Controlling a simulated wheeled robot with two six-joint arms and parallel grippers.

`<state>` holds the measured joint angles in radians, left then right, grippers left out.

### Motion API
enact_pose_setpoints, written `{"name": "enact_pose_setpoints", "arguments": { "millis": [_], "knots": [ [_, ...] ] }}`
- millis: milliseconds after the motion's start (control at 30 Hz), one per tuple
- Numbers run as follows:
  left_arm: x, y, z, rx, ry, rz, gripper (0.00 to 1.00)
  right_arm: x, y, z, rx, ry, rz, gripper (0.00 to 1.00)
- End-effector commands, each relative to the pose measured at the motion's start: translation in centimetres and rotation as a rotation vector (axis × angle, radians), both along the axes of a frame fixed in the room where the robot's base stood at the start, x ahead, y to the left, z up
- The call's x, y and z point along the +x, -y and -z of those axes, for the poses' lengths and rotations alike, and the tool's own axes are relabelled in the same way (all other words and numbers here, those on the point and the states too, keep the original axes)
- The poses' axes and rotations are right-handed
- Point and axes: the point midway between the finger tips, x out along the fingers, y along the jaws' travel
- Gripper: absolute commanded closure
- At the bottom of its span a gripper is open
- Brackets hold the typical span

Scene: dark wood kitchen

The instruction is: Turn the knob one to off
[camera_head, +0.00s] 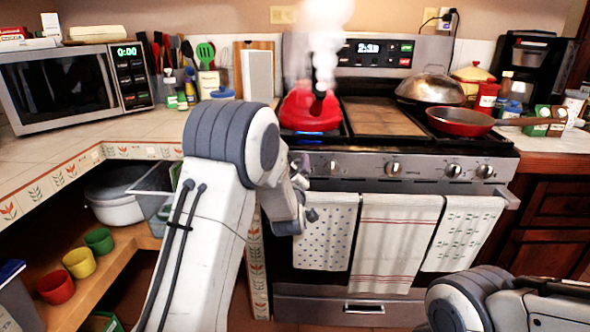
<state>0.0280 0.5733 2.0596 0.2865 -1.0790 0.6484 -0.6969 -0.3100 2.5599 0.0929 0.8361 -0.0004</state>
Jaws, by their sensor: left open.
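The stove (365,155) has a row of knobs along its steel front panel. The leftmost knob area is partly hidden by my left wrist. A knob (332,167) shows just right of it, and others (393,168) sit further right. A blue flame (312,133) shows under a steaming red kettle (310,108) on the left burner. My left gripper (301,184) is open, in front of the panel's left end, below and close to the knobs. Its fingertips are small and partly hidden, so I cannot tell whether they touch a knob. My right gripper is out of view; only my right arm shows.
Three towels (400,240) hang from the oven handle just below the knobs. A red pan (460,121) and a domed lid (430,88) sit on the right burners. A microwave (65,85) stands on the left counter. Floor space before the oven is partly hidden.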

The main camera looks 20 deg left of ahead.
Motion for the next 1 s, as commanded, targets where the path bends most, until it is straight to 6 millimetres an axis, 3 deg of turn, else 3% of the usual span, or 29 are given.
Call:
{"name": "enact_pose_setpoints", "arguments": {
  "millis": [300, 500, 533, 1000],
  "knots": [
    [0.30, -0.11, -0.05, 0.000, 0.001, -0.001, 0.14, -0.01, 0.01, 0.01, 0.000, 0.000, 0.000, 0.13],
    [0.29, -0.09, -0.04, 0.000, 0.001, -0.001, 0.90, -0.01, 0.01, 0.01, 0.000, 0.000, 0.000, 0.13],
    [0.27, -0.09, -0.03, 0.000, 0.000, 0.000, 0.99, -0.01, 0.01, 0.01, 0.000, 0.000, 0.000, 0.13],
    [0.28, 0.02, 0.00, 0.120, -0.036, 0.000, 0.98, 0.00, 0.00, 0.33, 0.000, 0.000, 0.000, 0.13]
  ]
}}
